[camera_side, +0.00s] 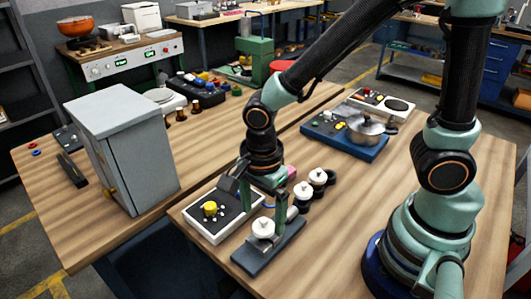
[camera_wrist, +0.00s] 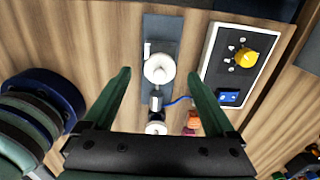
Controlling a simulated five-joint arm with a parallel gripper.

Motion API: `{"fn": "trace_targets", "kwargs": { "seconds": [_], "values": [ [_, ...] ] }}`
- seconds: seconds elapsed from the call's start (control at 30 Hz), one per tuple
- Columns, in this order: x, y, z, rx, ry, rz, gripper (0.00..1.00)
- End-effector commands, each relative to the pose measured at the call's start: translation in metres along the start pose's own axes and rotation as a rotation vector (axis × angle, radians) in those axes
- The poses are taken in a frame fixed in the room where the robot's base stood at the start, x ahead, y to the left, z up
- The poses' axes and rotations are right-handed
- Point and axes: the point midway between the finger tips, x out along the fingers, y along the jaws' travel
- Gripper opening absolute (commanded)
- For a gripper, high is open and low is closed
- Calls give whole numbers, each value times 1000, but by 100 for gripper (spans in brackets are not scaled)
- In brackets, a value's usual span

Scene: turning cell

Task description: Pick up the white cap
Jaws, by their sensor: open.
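A round white cap (camera_side: 263,227) sits on a dark blue-grey plate (camera_side: 247,259) near the table's front edge. In the wrist view a white cap (camera_wrist: 159,68) shows on the plate (camera_wrist: 161,26), between my finger lines. My gripper (camera_side: 264,210) points down above the plate, with one finger on each side of the cap. It is open and empty, and its two fingers also show in the wrist view (camera_wrist: 160,76). I cannot tell how far above the cap the fingertips are.
A white-framed panel with a yellow knob (camera_side: 210,208) lies left of the plate. Black pieces with white tops (camera_side: 317,176) stand behind it. A grey cabinet (camera_side: 125,150) stands at left. A pot (camera_side: 366,131) is on a blue unit farther back. The table right of the plate is clear.

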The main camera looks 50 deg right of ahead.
Motion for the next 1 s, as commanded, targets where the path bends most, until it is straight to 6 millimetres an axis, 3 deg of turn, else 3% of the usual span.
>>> {"fn": "trace_targets", "kwargs": {
  "seconds": [0.2,0.47,0.5,0.7,0.73,1.0],
  "values": [
    [22,0,-1,0,1,2,91],
    [24,0,0,0,0,-1,91],
    [24,0,0,0,0,-1,87],
    [24,0,0,0,0,-1,10],
    [24,0,0,0,0,-1,4],
    [23,-1,0,0,-1,-1,4]
  ]
}}
